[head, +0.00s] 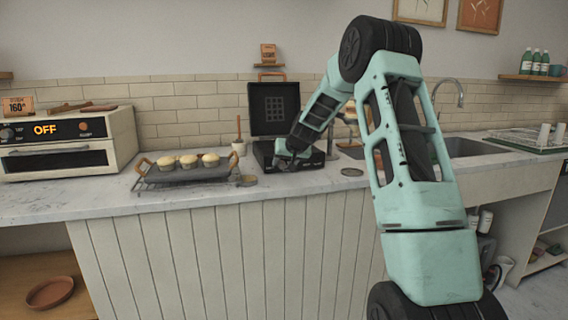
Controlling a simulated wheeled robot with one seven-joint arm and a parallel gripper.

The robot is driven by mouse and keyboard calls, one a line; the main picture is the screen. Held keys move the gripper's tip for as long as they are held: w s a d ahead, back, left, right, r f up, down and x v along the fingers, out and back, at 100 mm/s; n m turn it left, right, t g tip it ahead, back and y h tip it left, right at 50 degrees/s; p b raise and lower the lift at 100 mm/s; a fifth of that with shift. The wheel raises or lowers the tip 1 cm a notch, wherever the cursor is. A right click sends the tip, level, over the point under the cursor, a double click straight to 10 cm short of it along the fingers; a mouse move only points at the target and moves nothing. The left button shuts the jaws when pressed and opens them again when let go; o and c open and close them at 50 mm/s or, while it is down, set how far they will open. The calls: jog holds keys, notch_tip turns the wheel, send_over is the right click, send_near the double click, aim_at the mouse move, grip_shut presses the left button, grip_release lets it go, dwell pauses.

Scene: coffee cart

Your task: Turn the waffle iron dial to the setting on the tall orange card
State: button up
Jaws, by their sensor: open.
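The waffle iron (273,106) stands on the counter with its dark lid raised upright. Its black base (264,150) is partly covered by my arm. My gripper (284,165) is at the front of the base, pointing down towards it; it is small and dark here, and I cannot tell whether it touches. The dial is not discernible, hidden or too small beside my gripper. An orange card (268,52) stands on a small wall shelf above the waffle iron; its writing is too small to read. A wider orange card (18,105) on the oven at left reads 160°.
A tray (160,184) of several muffins sits left of the waffle iron. The toaster oven (60,157), showing OFF, is at far left. A sink (475,147) and a drying rack (525,138) are at right. Bare counter lies between oven and tray.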

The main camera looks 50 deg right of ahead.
jog(key=shift+w+d+f, duration=0.2)
jog(key=shift+w+f, duration=0.15)
jog(key=shift+f, duration=0.05)
jog(key=c, duration=1)
jog(key=shift+f+b, duration=0.15)
jog(key=shift+b, duration=0.25)
